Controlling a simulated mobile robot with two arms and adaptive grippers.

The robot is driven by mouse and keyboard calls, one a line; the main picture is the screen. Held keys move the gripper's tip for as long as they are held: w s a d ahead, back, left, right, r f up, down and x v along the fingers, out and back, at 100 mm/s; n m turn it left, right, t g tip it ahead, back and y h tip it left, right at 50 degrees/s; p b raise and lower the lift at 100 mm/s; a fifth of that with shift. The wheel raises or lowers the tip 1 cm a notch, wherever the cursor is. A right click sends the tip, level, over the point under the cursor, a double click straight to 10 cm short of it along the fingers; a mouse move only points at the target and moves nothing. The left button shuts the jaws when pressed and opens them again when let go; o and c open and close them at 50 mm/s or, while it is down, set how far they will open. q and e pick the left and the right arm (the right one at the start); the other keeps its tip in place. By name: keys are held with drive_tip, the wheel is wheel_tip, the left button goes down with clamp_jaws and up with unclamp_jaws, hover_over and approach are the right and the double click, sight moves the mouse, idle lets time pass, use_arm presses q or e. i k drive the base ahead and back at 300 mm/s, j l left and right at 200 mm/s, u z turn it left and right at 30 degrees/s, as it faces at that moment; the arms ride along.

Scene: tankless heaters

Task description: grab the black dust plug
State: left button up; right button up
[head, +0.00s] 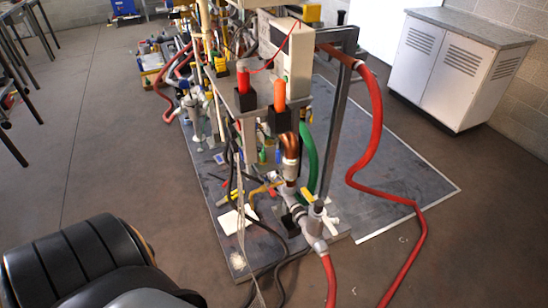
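I cannot pick out the black dust plug with certainty in the head view. Black parts show on the heater test rig, among them a black block (279,122) under an orange cylinder and another black block (245,101) under a red one. A small dark part (288,221) sits low beside the grey pipe fittings (311,222), too small to name. Neither of my grippers is in view.
A red hose (373,150) loops right of the rig's metal frame (339,120) and runs along the floor. Black cables and small tools clutter the rig's base plate (262,262). A white cabinet (446,75) stands at right. Floor (150,185) left of the rig is clear.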

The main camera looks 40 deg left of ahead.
sight(317, 210)
drive_tip(key=u, duration=0.85)
